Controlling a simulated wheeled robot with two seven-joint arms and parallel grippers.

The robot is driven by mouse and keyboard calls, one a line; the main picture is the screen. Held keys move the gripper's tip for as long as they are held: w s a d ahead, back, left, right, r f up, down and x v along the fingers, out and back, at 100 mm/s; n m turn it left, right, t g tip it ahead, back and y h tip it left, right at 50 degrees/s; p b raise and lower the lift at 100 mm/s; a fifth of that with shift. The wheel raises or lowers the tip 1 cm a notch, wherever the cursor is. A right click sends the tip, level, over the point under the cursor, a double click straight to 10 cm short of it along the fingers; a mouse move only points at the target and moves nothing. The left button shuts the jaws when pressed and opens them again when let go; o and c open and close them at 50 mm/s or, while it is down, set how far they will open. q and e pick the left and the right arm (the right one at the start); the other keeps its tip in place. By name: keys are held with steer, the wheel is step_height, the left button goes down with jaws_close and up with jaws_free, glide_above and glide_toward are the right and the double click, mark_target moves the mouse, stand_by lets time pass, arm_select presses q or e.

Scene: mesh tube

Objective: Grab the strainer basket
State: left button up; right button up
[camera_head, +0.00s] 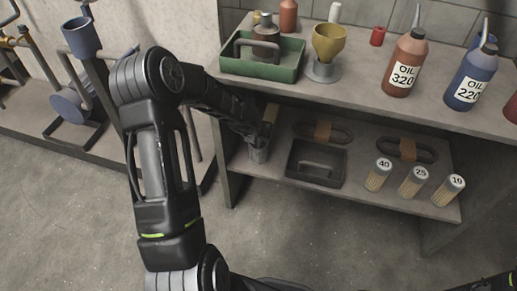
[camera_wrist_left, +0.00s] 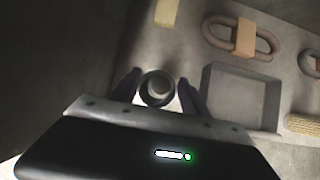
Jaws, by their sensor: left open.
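A small grey round cup (camera_head: 258,154), which looks like the strainer basket, stands on the lower shelf near its left end. In the left wrist view it shows from above as a round rim (camera_wrist_left: 157,88) with a paler round centre. My left gripper (camera_wrist_left: 158,77) is open, with one dark finger on each side of the cup. I cannot tell whether the fingers touch it. In the head view my forearm reaches under the upper shelf and partly hides the gripper. My right gripper is not in view.
The lower shelf also holds a dark tray (camera_head: 315,178), two banded dark loops and several numbered mesh cylinders (camera_head: 413,183). Above are a green tray (camera_head: 232,67), a yellow funnel (camera_head: 329,42) and oil bottles (camera_head: 405,68). The upper shelf limits headroom.

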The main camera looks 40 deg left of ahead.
arm_select(q)
jaws_close()
stand_by(0.5)
stand_by(0.8)
